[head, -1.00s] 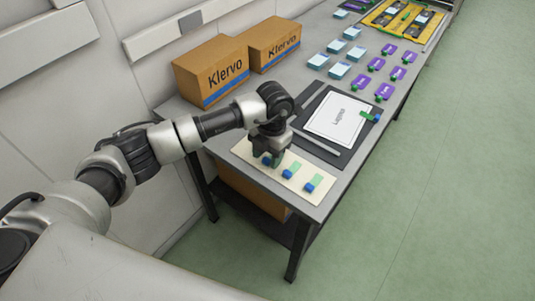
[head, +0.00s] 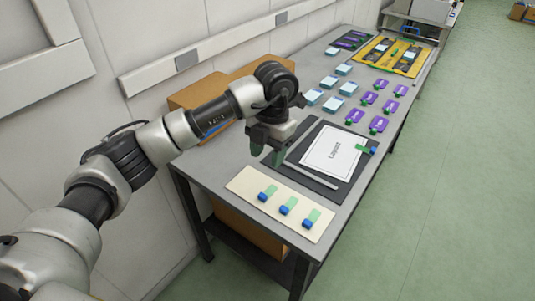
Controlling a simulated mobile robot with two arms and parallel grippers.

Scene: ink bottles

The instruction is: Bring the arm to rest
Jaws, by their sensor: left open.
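My left arm comes in from the left in the head view and reaches over the near part of the table. My left gripper (head: 265,153) is open, points down and hangs above the table behind the cream board. The cream board (head: 243,180) carries three small ink bottles with blue caps and green bodies: a left one (head: 266,194), a middle one (head: 287,206) and a right one (head: 311,219). All three lie apart from the gripper. I see nothing between the fingers. My right gripper is not in view.
A dark mat (head: 300,178) with a white "Layout" sheet (head: 334,150) lies right of the gripper, a green-and-blue bottle (head: 369,150) at its edge. Purple cards (head: 379,125), light-blue boxes (head: 333,103) and a yellow tray (head: 374,57) lie farther back. Cardboard boxes (head: 200,92) stand behind my arm.

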